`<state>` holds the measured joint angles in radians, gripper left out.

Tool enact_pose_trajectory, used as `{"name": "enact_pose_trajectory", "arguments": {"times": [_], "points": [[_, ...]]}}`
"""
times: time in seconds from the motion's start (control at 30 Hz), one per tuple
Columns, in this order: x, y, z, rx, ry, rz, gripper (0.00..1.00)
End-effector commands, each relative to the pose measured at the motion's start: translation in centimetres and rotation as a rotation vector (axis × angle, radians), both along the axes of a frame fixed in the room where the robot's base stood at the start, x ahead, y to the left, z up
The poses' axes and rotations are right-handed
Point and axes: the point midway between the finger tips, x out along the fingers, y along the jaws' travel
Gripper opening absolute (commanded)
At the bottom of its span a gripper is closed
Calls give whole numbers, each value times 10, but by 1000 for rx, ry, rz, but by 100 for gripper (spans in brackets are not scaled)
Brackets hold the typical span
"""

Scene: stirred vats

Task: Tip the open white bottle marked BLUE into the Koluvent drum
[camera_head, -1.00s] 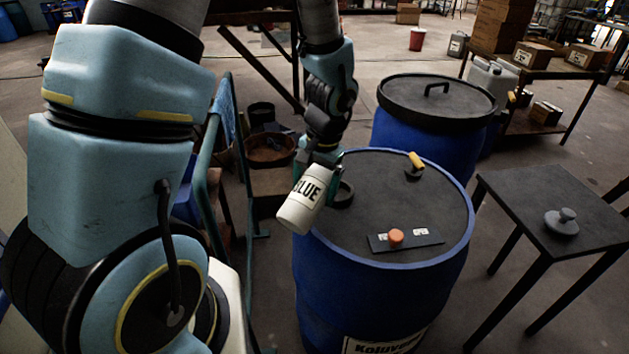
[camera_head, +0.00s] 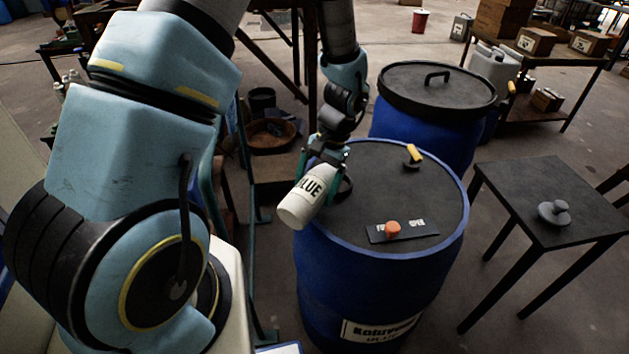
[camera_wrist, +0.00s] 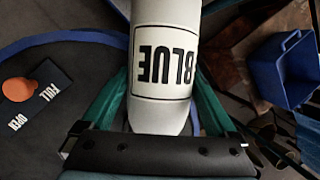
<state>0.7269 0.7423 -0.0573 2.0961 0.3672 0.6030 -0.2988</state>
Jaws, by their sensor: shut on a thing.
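The white bottle marked BLUE (camera_head: 307,197) is held by my gripper (camera_head: 325,172) at the left rim of the Koluvent drum (camera_head: 365,285). The bottle is tilted, with its lower left end hanging outside the rim in the head view. In the wrist view the bottle (camera_wrist: 163,70) lies between the green fingers, its printing upside down. My gripper is shut on the bottle. The blue drum has a dark top with a black ring (camera_head: 345,188), partly hidden behind my gripper. Whether the bottle's mouth is open cannot be seen.
On the drum top are an orange knob (camera_head: 393,228) on a dark plate and a yellow-handled valve (camera_head: 413,153). A second lidded blue drum (camera_head: 437,95) stands behind. A dark table (camera_head: 510,195) with a grey stopper-like piece (camera_head: 553,212) is at right. A blue bin (camera_wrist: 283,80) shows in the wrist view.

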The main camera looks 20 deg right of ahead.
Motion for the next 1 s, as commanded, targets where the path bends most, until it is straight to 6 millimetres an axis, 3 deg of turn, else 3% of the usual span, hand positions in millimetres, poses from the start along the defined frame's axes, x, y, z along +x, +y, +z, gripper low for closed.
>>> {"name": "enact_pose_trajectory", "arguments": {"times": [0.33, 1.0], "points": [[2, -2, -9, 111, 99, 0, 0], [7, -8, 12, 268, 237, 0, 0]]}}
